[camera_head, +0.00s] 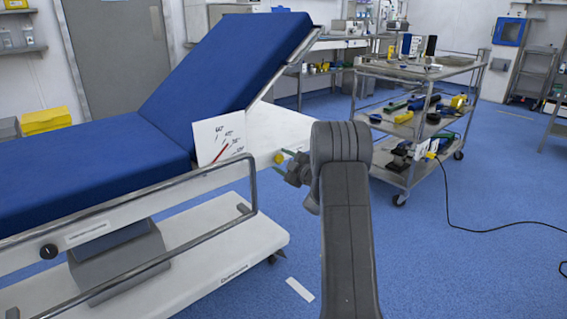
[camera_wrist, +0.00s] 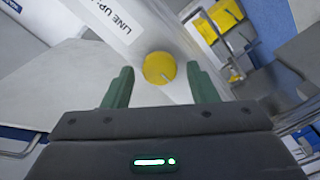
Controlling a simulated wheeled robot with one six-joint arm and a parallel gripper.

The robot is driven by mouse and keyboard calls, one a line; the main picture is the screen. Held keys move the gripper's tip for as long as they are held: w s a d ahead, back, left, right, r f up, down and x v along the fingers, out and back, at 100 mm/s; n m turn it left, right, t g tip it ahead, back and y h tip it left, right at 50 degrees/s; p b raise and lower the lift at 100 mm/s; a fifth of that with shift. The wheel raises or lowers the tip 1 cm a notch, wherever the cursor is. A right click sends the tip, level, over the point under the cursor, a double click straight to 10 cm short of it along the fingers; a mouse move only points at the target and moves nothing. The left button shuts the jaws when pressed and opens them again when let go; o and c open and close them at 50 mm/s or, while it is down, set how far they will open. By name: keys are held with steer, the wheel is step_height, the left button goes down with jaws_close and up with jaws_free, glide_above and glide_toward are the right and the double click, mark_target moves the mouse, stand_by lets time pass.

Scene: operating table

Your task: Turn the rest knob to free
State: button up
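A round yellow knob (camera_wrist: 159,68) with a thin pale pointer line toward its lower right sits on a white panel; a label beginning "LINE UP" is beside it. In the head view the yellow knob (camera_head: 279,158) shows small at the end of the white side panel below the raised blue backrest (camera_head: 225,65). My gripper (camera_wrist: 160,72) is open, with one green finger on each side of the knob; I cannot tell whether they touch it. In the head view my gripper (camera_head: 291,168) is at the knob, partly hidden by my arm. A white angle card (camera_head: 222,138) with a red needle stands by the backrest.
A black knob (camera_head: 48,251) is on the bed's side frame at lower left. A metal side rail (camera_head: 130,198) runs along the bed. A loaded trolley (camera_head: 414,70) stands to the right, with a black cable on the blue floor. Open floor lies between bed and trolley.

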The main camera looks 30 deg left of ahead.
steer(key=p+v, duration=0.3)
steer(key=v, duration=1.1)
steer(key=shift+a+f, duration=0.1)
steer(key=shift+a, duration=0.15)
steer(key=b+x, duration=0.3)
steer(key=x, duration=1)
steer(key=shift+w+a, duration=0.25)
steer(key=shift+d, duration=0.1)
